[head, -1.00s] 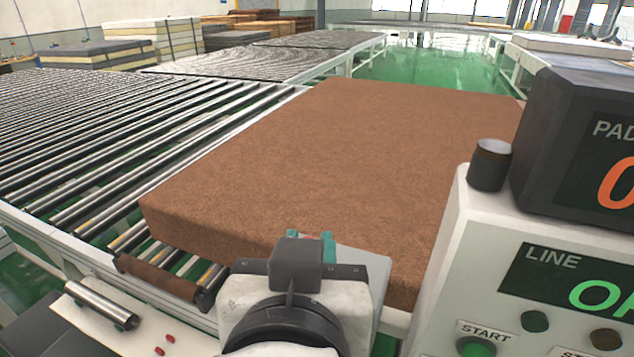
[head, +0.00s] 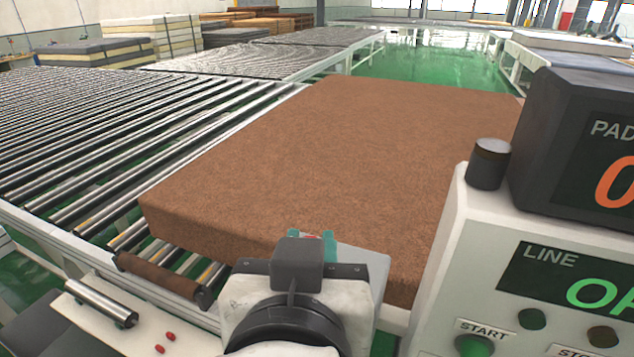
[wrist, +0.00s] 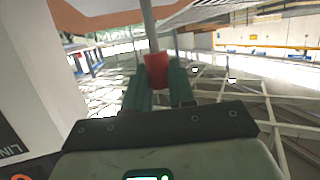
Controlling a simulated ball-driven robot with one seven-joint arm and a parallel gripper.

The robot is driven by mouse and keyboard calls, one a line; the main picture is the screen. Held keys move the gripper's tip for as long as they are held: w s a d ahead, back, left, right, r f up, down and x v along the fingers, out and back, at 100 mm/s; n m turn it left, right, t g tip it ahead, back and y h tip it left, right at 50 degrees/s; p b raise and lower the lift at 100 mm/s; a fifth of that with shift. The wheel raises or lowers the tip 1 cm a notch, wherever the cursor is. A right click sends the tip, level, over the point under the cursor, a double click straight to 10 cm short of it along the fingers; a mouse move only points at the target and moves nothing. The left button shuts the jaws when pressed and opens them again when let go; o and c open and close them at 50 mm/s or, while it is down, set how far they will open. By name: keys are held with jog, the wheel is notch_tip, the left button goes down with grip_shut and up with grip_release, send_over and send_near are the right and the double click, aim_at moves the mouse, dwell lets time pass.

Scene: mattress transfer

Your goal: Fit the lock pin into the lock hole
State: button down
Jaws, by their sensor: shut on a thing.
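In the wrist view, the green fingers of my gripper (wrist: 160,88) are closed around the red grip (wrist: 157,70) of the lock pin. Its grey metal shaft (wrist: 149,25) extends toward the top of the picture. In the head view, my gripper (head: 311,240) is at the near edge of the brown mattress pad, with a small red patch of the pin (head: 311,237) between the fingertips. Most of the pin is hidden there by my wrist. I cannot make out the lock hole in either view.
The brown pad (head: 330,150) lies on the roller conveyor (head: 120,130). A white control console (head: 470,260) stands close on the right. Green floor shows beyond.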

notch_tip(320, 180, down, 6)
jog(key=b, duration=0.5)
jog(key=shift+f, duration=0.15)
dwell(1.9)
jog(key=c, duration=0.9)
grip_release()
jog(key=shift+o, duration=0.2)
